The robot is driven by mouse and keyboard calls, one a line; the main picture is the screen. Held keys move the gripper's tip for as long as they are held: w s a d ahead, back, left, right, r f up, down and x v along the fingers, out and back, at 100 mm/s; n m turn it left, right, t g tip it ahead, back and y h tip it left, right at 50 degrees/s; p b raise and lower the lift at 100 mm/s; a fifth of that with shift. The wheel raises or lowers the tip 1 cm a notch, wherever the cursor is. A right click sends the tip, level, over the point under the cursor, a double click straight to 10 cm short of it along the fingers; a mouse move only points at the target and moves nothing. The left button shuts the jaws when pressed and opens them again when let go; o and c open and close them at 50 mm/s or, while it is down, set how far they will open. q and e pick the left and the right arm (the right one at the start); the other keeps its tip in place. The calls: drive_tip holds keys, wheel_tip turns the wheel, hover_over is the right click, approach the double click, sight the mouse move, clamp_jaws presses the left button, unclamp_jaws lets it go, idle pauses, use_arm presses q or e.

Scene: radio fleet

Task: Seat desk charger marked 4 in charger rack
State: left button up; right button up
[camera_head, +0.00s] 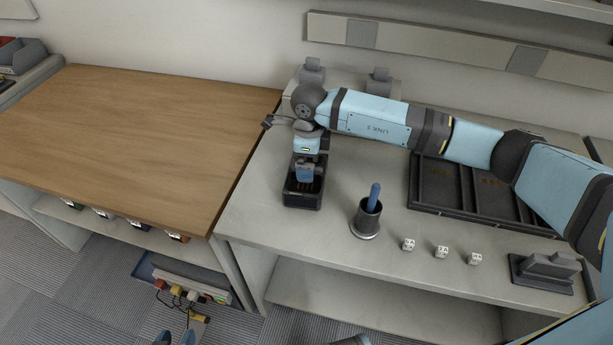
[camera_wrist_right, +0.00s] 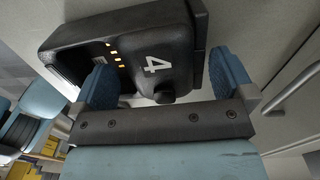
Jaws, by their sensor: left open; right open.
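The desk charger marked 4 (camera_head: 303,201) is a dark box near the left end of the grey bench. In the right wrist view the charger (camera_wrist_right: 157,40) shows a white 4 and orange dots. My right gripper (camera_head: 305,178) is over it, its open blue fingers either side of the charger's narrower part; I cannot tell whether they touch it. A dark tray with recessed bays (camera_head: 424,203), apparently the charger rack, lies on the bench to the right, partly hidden by my right arm.
A dark cup (camera_head: 366,222) with a blue object in it stands right of the charger. Three small white cubes (camera_head: 441,252) and a grey block on a base (camera_head: 545,270) line the bench front. Two grey devices (camera_head: 312,72) stand behind. The wooden tabletop (camera_head: 140,130) is bare.

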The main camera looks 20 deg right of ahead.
drive_tip(key=shift+f, duration=0.7)
drive_tip(key=c, duration=0.9)
drive_tip(key=shift+r, duration=0.1)
drive_tip(key=shift+c, duration=0.5)
drive_tip(key=shift+r, duration=0.1)
